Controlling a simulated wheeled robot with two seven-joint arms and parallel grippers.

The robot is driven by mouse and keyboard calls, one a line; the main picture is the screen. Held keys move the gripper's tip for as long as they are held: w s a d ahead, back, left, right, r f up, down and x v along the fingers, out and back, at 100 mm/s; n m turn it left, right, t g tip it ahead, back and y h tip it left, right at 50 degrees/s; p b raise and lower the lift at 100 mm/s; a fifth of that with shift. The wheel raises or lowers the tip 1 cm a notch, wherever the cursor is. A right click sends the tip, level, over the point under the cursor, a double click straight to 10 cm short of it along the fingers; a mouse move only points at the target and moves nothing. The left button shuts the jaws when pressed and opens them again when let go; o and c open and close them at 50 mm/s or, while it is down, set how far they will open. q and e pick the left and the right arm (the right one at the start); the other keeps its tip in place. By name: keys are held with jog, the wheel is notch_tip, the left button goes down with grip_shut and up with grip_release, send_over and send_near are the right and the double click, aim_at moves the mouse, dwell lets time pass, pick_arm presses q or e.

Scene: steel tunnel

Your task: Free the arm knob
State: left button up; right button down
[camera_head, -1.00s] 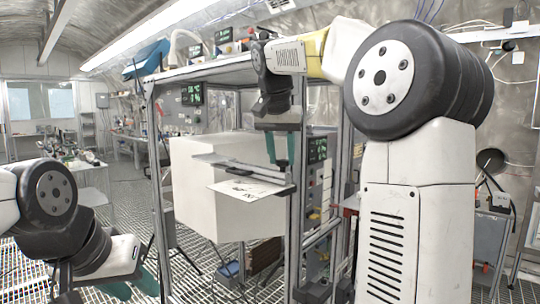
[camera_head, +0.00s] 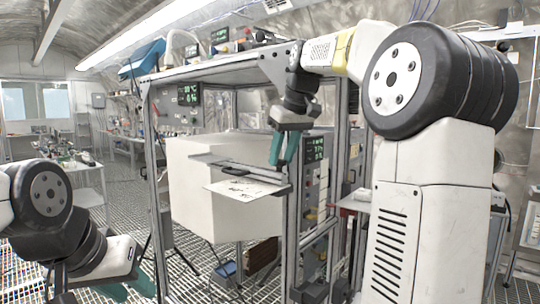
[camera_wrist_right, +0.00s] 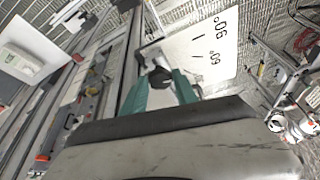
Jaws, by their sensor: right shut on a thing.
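My right gripper (camera_head: 281,160) hangs at the right end of the grey arm bar (camera_head: 235,168) in the head view. In the right wrist view its teal fingers (camera_wrist_right: 160,90) are shut on a black knob (camera_wrist_right: 160,77), which sits between the fingertips. The fingers hide the knob in the head view. A white plate (camera_head: 246,190) with angle marks lies under the bar; the wrist view shows 60° and 90° on this plate (camera_wrist_right: 205,55). My left gripper (camera_head: 128,290) is low at the left, empty, its teal fingers apart.
A large white box (camera_head: 205,205) stands behind the bar inside a grey metal frame (camera_head: 158,200). A bench (camera_head: 85,180) stands back left. The grated floor is open at lower left.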

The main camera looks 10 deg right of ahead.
jog(key=shift+d+n, duration=0.1)
jog(key=shift+n, duration=0.6)
jog(key=shift+y, duration=0.4)
jog(key=c, duration=1)
grip_release()
jog(key=shift+o, duration=0.2)
